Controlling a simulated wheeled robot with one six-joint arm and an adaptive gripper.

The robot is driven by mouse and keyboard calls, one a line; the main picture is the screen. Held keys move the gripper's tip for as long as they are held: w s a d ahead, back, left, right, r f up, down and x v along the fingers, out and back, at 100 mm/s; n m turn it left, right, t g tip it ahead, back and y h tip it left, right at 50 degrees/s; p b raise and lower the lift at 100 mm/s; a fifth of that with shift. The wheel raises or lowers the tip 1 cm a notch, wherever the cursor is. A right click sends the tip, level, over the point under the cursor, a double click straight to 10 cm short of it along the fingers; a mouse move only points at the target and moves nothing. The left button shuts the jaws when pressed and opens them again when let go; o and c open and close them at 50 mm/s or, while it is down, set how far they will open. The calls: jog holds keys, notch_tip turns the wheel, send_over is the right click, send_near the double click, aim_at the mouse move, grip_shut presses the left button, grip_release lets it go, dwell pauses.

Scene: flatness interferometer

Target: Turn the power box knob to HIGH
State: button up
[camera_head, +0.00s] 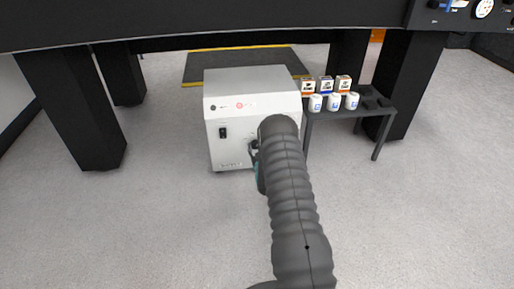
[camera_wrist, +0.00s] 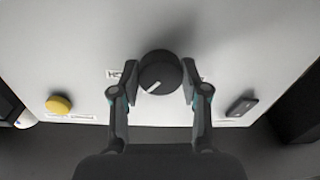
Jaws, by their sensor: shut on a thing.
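The power box (camera_head: 250,84) is a white cabinet on the floor under the black table. Its black round knob (camera_wrist: 159,73) with a white pointer line shows in the wrist view. The pointer aims down and to the left. My gripper (camera_wrist: 159,82) has one finger on each side of the knob and is shut on it. In the head view my arm hides the knob and most of my gripper.
A yellow button (camera_wrist: 58,104) is left of the knob and a black rocker switch (camera_wrist: 241,106) is right of it in the wrist view. A low dark side table (camera_head: 372,112) with several small boxes and white containers stands right of the box. Thick black table legs (camera_head: 78,105) flank the area. The floor in front is clear.

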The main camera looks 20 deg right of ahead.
jog(key=m, duration=0.4)
jog(key=shift+m, duration=0.4)
jog(key=shift+h, duration=0.3)
jog(key=o, duration=1.1)
jog(key=shift+o, duration=0.2)
jog(key=v, duration=1.2)
